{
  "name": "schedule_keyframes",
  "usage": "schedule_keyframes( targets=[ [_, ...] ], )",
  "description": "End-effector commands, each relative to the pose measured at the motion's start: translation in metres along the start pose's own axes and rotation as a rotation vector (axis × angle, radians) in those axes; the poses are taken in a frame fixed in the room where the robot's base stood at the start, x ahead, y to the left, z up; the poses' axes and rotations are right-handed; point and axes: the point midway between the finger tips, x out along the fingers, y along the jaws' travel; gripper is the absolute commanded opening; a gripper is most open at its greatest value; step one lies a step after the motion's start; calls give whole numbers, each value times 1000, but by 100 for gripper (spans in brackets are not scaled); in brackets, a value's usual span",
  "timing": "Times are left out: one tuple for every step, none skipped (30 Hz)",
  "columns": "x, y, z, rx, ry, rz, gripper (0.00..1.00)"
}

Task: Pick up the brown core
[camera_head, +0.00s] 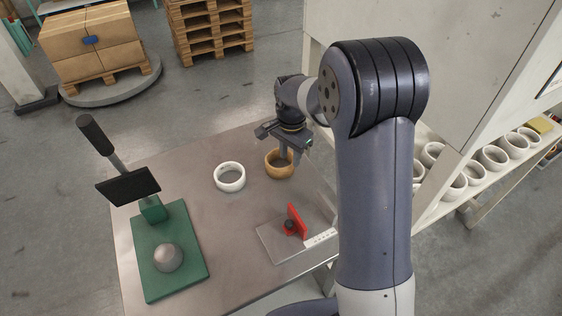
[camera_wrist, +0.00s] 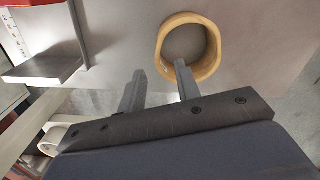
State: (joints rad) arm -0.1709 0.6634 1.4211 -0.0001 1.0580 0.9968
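The brown core (camera_head: 279,174), a short tan ring, sits on the grey table (camera_head: 200,200) near its right side. It also shows in the wrist view (camera_wrist: 213,60), top centre. My gripper (camera_head: 287,153) is just above and over the core. In the wrist view my gripper (camera_wrist: 160,70) is open with a gap between its two fingers. The right finger overlaps the core's near rim; the left finger is outside the ring. I cannot tell whether the right finger is inside the hole or still above it. Nothing is held.
A white core (camera_head: 230,177) lies left of the brown one. A green press (camera_head: 170,255) with a black handle stands at the table's left. A metal plate with a red stop (camera_head: 297,221) is in front. A shelf with several white cores (camera_head: 453,188) is at right.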

Motion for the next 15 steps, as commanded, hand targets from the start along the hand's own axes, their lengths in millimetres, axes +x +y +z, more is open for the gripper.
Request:
schedule_keyframes(
  targets=[
    [3, 0, 0, 0, -1, 1, 32],
    [5, 0, 0, 0, -1, 1, 32],
    [7, 1, 1, 0, -1, 1, 32],
    [10, 1, 1, 0, -1, 1, 32],
    [13, 1, 2, -1, -1, 2, 32],
    [18, 2, 2, -1, -2, 3, 32],
    [22, 2, 3, -1, -2, 3, 32],
    [27, 3, 4, -1, -3, 4, 32],
    [34, 4, 5, -1, -3, 5, 32],
    [38, 4, 5, 0, -3, 4, 32],
    [43, 3, 5, 0, -2, 3, 32],
    [48, 3, 4, 0, -2, 3, 32],
    [51, 3, 4, 0, -1, 2, 32],
    [53, 3, 4, 0, -1, 1, 32],
    [55, 3, 4, 0, 0, 1, 32]
  ],
)
